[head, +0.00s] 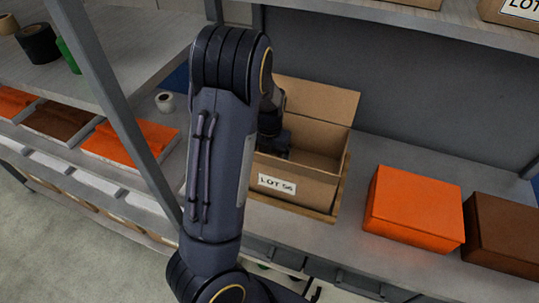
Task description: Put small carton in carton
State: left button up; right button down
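An open cardboard carton (296,186) labelled "LOT 56" stands on the grey shelf in the head view, its back flap raised. One of my arms rises from the bottom, left of centre, and I take it to be the left. Its dark wrist and gripper (273,142) reach down into the left part of the carton. The arm covers the carton's left side. The fingertips are hidden, so I cannot see whether they hold anything. I cannot make out a small carton inside the visible part. My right gripper is not in view.
An orange box (415,208) and a brown box (503,237) stand right of the carton. A small white roll (165,102) lies to the left. A grey upright post (120,110) stands left of my arm. An upper shelf (420,22) overhangs the back.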

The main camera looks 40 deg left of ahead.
pick_arm(q)
notch_tip(320, 180, up, 12)
jog(key=shift+r, duration=0.15)
dwell(0.7)
